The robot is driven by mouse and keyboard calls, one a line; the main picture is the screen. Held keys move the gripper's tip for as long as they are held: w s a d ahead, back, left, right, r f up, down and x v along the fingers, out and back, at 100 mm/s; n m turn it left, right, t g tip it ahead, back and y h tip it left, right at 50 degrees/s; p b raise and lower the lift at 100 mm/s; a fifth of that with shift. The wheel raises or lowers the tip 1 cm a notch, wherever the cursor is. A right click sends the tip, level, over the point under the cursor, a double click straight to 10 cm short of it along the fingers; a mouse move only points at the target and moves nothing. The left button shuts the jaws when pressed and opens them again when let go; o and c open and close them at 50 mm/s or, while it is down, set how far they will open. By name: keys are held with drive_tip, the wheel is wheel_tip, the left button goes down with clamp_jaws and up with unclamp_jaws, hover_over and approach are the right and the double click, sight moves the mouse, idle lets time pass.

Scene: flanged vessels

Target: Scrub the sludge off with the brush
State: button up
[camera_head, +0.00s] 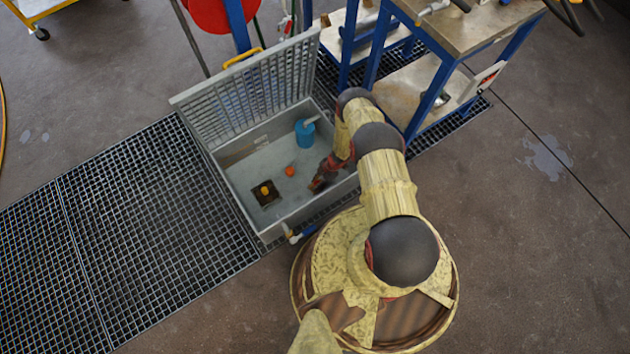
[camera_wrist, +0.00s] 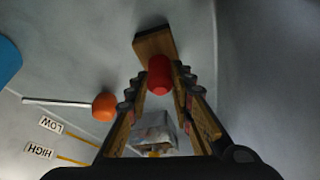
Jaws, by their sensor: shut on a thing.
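My gripper (camera_head: 322,180) reaches down into a grey tank (camera_head: 228,190), near its right wall. In the wrist view my gripper (camera_wrist: 160,85) is shut on the red grip of the brush (camera_wrist: 159,74). The brush's wooden block (camera_wrist: 153,42) extends beyond the fingertips; no bristles can be made out. A dark brown square patch with an orange-yellow knob (camera_head: 265,191) lies on the tank floor at the left, apart from my gripper. I cannot tell whether this patch is the sludge.
An orange ball (camera_head: 290,171) on a rod sits between the patch and my gripper. A blue cylinder (camera_head: 304,134) stands at the tank's back right. The grated lid (camera_head: 250,92) is raised open. LOW and HIGH labels (camera_wrist: 52,125) show on a wall. A blue-framed bench (camera_head: 440,75) stands behind.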

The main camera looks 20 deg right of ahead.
drive_tip(key=shift+w+d, duration=0.25)
drive_tip(key=shift+d, duration=0.8)
drive_tip(key=shift+w+d, duration=0.2)
drive_tip(key=shift+d, duration=0.85)
drive_tip(key=shift+w+d+r, duration=0.1)
drive_tip(key=shift+w+d, duration=0.2)
drive_tip(key=shift+d, duration=0.4)
drive_tip(key=shift+w+d+r, duration=0.1)
drive_tip(key=shift+w, duration=0.05)
drive_tip(key=shift+a, duration=0.2)
drive_tip(key=shift+a+r, duration=0.1)
drive_tip(key=shift+a, duration=0.3)
drive_tip(key=shift+s+a+p, duration=0.2)
drive_tip(key=shift+s+a, duration=0.15)
drive_tip(key=shift+a, duration=0.4)
drive_tip(key=shift+s+a+p, duration=0.2)
drive_tip(key=shift+s+a, duration=0.1)
drive_tip(key=shift+a, duration=0.45)
drive_tip(key=shift+s+a+f, duration=0.1)
drive_tip(key=shift+s+a, duration=0.1)
drive_tip(key=shift+a, duration=0.65)
drive_tip(key=shift+s+a+f, duration=0.15)
drive_tip(key=shift+s+a, duration=0.1)
drive_tip(key=shift+a, duration=0.55)
drive_tip(key=shift+s+a+f, duration=0.1)
drive_tip(key=shift+s+a, duration=0.1)
drive_tip(key=shift+a, duration=0.65)
drive_tip(key=shift+s+a, duration=0.25)
drive_tip(key=shift+a, duration=0.85)
